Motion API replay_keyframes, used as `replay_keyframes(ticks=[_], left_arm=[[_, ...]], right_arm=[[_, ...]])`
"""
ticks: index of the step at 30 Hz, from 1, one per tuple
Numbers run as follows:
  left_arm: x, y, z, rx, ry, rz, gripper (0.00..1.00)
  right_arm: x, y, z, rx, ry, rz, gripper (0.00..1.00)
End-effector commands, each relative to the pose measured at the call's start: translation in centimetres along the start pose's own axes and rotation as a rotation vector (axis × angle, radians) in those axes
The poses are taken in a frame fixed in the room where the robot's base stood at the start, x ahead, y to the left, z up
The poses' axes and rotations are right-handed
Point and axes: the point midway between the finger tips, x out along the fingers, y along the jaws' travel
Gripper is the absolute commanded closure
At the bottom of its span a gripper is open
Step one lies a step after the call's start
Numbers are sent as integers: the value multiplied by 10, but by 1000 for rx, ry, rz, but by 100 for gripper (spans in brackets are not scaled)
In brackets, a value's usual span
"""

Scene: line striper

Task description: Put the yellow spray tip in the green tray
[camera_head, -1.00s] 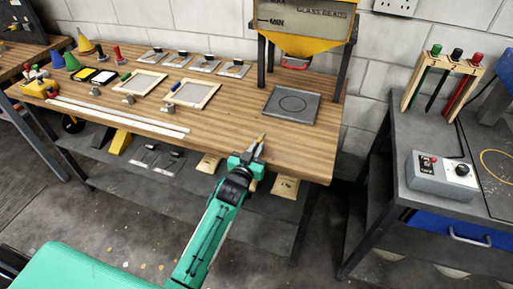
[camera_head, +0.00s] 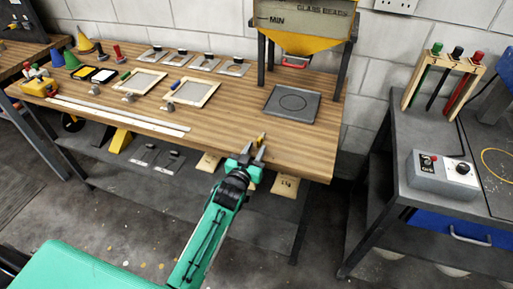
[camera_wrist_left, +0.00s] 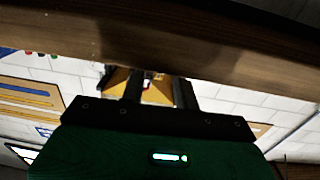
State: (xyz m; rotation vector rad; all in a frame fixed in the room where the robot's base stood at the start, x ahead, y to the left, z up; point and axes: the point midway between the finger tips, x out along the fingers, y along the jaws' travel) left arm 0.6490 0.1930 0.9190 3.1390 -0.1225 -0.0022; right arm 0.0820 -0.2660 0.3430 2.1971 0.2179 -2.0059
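A small yellow piece, likely the spray tip (camera_head: 262,137), shows at the fingertips of my left gripper (camera_head: 256,148), over the front part of the wooden bench. I cannot tell whether they touch. The left gripper's fingers are apart; in the left wrist view (camera_wrist_left: 159,92) the gap shows only the distant background. A pale framed tray with a green piece at its left corner (camera_head: 146,81) lies farther back on the bench; it may be the green tray. A similar tray with a blue piece (camera_head: 193,93) lies to its right. My right gripper is not in view.
A yellow hopper (camera_head: 300,47) stands on dark legs at the back right, near a grey plate (camera_head: 291,104). Long white strips (camera_head: 118,117) lie along the bench front. Cones and small plates line the back. Bare wood (camera_head: 225,125) lies between the gripper and the trays.

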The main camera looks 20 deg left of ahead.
Motion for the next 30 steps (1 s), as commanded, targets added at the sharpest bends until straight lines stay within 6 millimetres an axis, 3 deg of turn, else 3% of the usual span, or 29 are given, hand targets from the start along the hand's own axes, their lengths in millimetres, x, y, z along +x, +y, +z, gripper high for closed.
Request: replay_keyframes(ticks=[9, 15, 21, 30], left_arm=[[-62, 0, 3, 1, -3, 0, 69], [-89, 0, 2, 1, -1, 0, 69], [-102, 0, 0, 1, 0, 0, 69], [-103, 0, 3, 1, -6, 1, 69]], right_arm=[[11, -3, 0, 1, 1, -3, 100], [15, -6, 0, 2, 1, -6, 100], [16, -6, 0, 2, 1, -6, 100], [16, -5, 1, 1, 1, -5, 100]])
